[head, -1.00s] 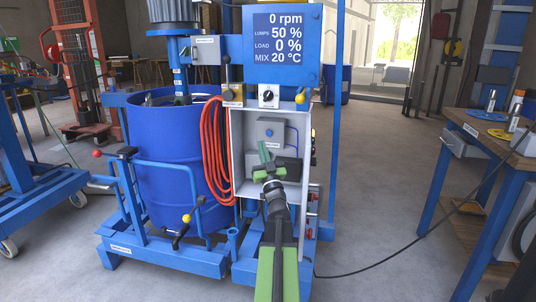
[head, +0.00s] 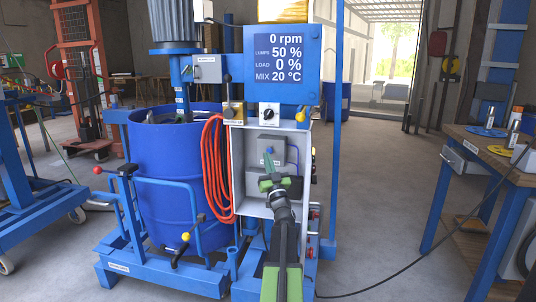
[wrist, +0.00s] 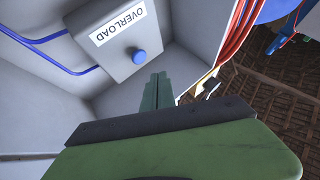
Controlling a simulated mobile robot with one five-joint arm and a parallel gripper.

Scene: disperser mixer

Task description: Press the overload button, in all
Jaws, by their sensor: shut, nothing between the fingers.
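The overload button is a round blue knob (wrist: 139,57) on a grey box labelled OVERLOAD (wrist: 112,35), upside down in the wrist view. In the head view this grey box (head: 271,142) sits inside the open white cabinet (head: 238,160) under the display. My gripper (wrist: 157,92) has its green fingers shut together and empty. In the wrist view the fingertips are close beside the button, with a small gap in the picture. In the head view my gripper (head: 268,160) overlaps the box's lower front, and touching cannot be told.
The cabinet walls stand close around my gripper. Red hose coils (head: 215,170) hang at the cabinet's left, beside the blue drum (head: 170,160). A blue wiring conduit runs inside the cabinet. A workbench (head: 500,165) stands at the right, with open floor between.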

